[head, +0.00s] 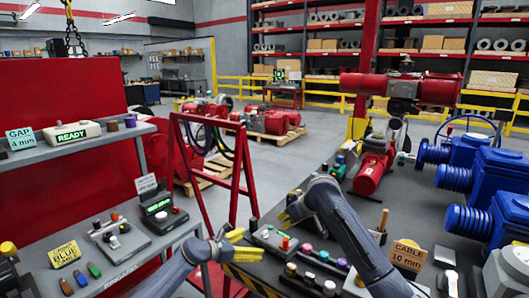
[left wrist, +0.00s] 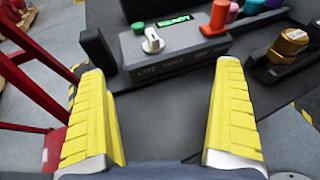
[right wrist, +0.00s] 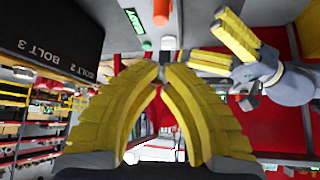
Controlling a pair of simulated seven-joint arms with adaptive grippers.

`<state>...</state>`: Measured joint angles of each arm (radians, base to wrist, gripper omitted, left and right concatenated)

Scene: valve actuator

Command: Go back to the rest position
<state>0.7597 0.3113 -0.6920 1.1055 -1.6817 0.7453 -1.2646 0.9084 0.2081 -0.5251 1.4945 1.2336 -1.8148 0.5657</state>
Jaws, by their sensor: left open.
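My left gripper (head: 242,245) is low in the middle of the head view, beside the striped edge of the right-hand bench. In the left wrist view (left wrist: 160,72) its yellow fingers stand wide apart with nothing between them. Beyond them is a grey control box (left wrist: 180,62) with a white knob, a green button and a lit READY display. My right gripper (head: 288,208) is above the same bench, partly hidden by its own wrist. In the right wrist view (right wrist: 162,72) its fingers lean together at the tips, with no object seen between them. My left gripper also shows there, close by.
Blue motors (head: 480,150) and a red valve actuator (head: 405,88) stand on the right bench. A red frame (head: 210,122) stands between the benches. The left bench holds a switch box (head: 122,240) and a GLUE sign (head: 64,253). A CABLE sign (head: 408,254) stands near the right arm.

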